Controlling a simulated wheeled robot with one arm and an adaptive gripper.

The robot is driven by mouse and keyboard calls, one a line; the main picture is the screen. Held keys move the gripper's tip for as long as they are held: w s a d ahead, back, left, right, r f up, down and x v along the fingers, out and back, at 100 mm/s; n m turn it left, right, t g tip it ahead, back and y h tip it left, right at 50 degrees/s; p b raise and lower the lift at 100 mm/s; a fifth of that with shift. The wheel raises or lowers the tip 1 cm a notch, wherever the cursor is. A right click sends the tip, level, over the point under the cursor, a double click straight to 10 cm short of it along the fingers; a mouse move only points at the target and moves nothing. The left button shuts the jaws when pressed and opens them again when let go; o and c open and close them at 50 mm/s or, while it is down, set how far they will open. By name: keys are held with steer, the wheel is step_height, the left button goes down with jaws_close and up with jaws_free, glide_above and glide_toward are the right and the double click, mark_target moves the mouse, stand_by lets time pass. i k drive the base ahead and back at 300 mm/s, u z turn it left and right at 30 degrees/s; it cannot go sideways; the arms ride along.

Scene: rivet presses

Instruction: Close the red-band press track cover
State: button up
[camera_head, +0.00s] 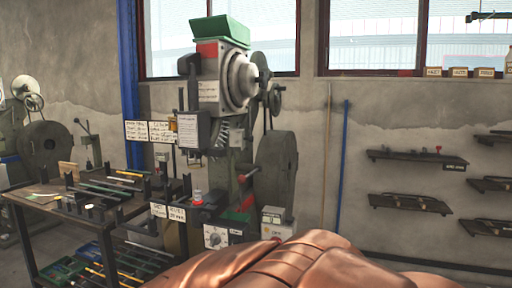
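A rivet press (240,110) stands left of the middle in the head view. It has a green hopper (221,28) on top and a red band (207,49) just under it. A round grey drum (241,80) and a large flywheel (277,165) are on its right side. I cannot make out which part is the track cover or whether it is open or closed; the dark parts along the press's left side are too small to tell. My gripper is not in view.
A worktable (28,200) with rods and small parts stands left of the press. Another press (42,140) stands at the far left. Wall shelves (415,157) hang on the right. A blue pole (343,165) leans on the wall. A blue post (130,80) rises behind the table.

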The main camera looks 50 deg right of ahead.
mark_target(238, 139)
steer(key=z, duration=0.85)
steer(key=k, duration=0.45)
steer(key=z, duration=2.1)
steer(key=i, duration=1.8)
steer(key=u, duration=2.45)
